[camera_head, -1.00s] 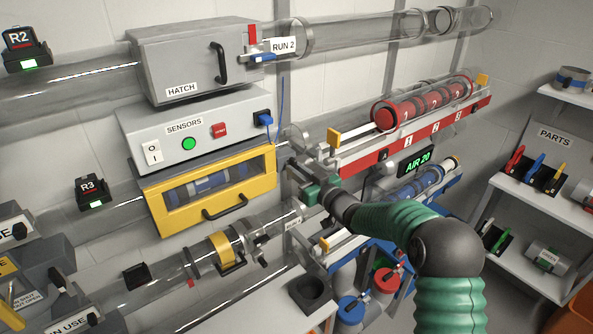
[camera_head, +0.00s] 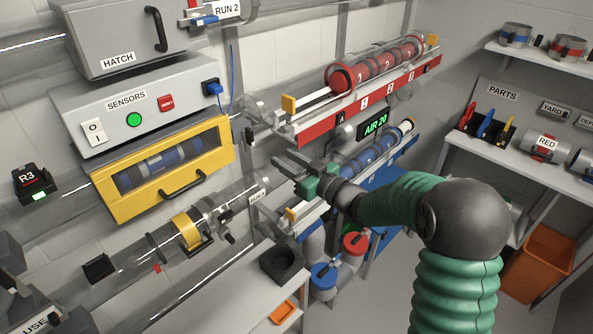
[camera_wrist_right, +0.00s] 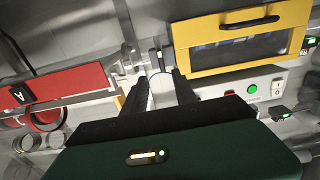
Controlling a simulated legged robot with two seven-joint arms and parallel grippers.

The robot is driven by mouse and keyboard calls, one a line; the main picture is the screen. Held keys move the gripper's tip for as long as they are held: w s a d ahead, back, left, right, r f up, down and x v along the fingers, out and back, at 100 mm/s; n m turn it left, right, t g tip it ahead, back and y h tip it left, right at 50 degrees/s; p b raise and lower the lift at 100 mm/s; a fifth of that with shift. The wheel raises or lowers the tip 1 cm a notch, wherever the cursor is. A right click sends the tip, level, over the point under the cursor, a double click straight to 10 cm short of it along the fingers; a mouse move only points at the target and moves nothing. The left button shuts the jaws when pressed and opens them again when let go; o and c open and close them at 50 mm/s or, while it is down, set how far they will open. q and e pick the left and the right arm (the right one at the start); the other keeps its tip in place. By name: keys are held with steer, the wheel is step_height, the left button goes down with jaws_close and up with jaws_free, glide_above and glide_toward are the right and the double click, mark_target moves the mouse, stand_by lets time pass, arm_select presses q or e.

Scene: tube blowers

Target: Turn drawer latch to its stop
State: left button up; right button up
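The yellow-framed drawer (camera_head: 103,205) is closed below the sensors box, with a black handle and blue parts behind its window. It also shows in the right wrist view (camera_wrist_right: 190,37), where the picture is upside down. A small dark lever (camera_wrist_right: 157,57) sits beside the drawer's end there and looks like the latch; its turn angle is too small to tell. My right gripper (camera_head: 277,174) is right of the drawer, apart from it. In the right wrist view its fingers (camera_wrist_right: 154,84) are spread with no object visible between them. My left gripper is not in view.
The red rail (camera_head: 365,101) with a clear tube of red carriers runs right of the drawer, close above my right gripper. A clear tube with a yellow collar (camera_head: 186,231) lies below the drawer. A grey bench (camera_head: 225,292) stands below. Parts shelves (camera_head: 520,155) are at right.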

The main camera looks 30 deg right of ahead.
steer(key=v, duration=0.4)
steer(key=shift+w, duration=0.1)
stand_by(1.2)
